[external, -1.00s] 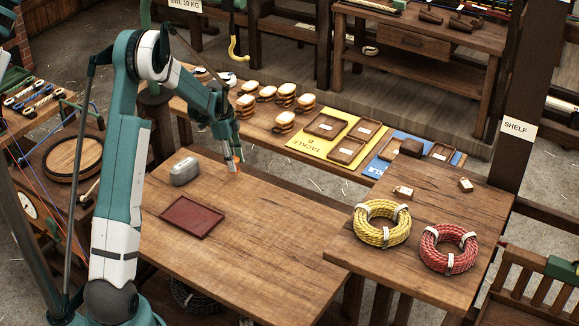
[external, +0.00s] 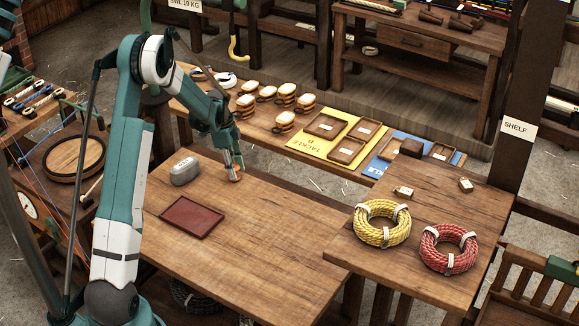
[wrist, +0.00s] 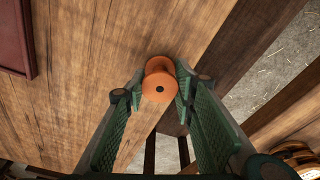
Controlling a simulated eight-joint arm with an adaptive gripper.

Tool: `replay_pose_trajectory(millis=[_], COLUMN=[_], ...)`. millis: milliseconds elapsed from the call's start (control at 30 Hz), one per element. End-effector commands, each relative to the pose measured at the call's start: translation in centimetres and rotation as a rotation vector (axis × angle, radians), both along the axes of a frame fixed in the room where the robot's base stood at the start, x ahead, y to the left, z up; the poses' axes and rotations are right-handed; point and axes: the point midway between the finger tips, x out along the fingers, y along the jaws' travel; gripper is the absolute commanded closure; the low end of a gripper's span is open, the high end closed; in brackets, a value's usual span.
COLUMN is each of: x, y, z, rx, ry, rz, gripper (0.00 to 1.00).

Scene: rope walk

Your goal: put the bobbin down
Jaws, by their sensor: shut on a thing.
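An orange bobbin (wrist: 160,80) is between the fingertips of my gripper (wrist: 162,88) in the wrist view, with a finger against each side. In the external view the bobbin (external: 236,177) shows as a small orange spot at the tip of my gripper (external: 235,170). I cannot tell whether the bobbin touches the tabletop.
Yellow (external: 382,223) and red (external: 448,248) rope coils are on the right table. The table's middle is clear.

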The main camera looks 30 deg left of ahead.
Motion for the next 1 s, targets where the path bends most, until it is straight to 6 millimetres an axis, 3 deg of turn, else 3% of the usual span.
replay_pose_trajectory(millis=[167,200,300,767,1000], x=[0.0,0.0,0.0,0.0,-0.2], y=[0.0,0.0,0.0,0.0,0.3], z=[-0.4,-0.3,-0.3,0.1,2.3], rx=[0.0,0.0,0.0,0.0,0.0], ry=[0.0,0.0,0.0,0.0,0.0], rz=[0.0,0.0,0.0,0.0,0.0], gripper=[0.82,0.68,0.58,0.58,0.58])
